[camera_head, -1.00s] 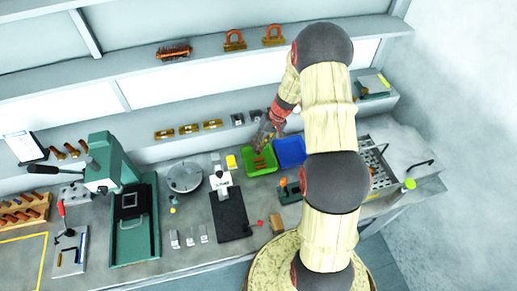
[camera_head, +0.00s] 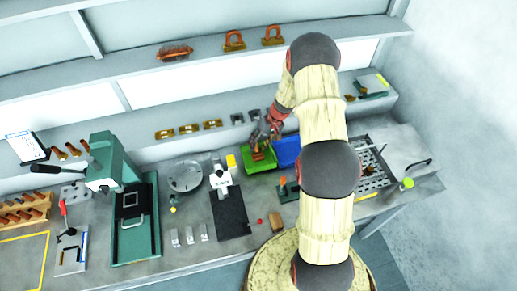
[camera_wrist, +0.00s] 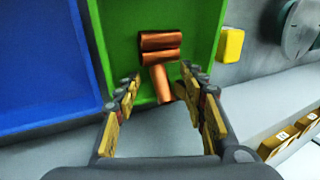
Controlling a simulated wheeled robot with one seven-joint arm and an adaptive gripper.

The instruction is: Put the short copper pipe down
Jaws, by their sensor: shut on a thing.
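My gripper (camera_head: 260,138) is over the green tray (camera_head: 262,168). In the wrist view the gripper (camera_wrist: 161,78) is shut on a short copper pipe (camera_wrist: 161,86), which points away from me between the fingers. The green tray (camera_wrist: 205,15) lies beneath. Two more copper pipes (camera_wrist: 160,41) lie side by side in it, crosswise, just beyond the held pipe's far end. A further copper-coloured piece shows beside the right finger, partly hidden. I cannot tell whether the held pipe touches the tray floor or the other pipes.
A blue tray (camera_wrist: 45,60) stands directly beside the green one. A yellow block (camera_wrist: 230,45) sits at its other side. Brass-coloured blocks (camera_wrist: 290,138) line a ledge near the gripper. The green press (camera_head: 135,215) and a round plate (camera_head: 185,176) stand further left on the bench.

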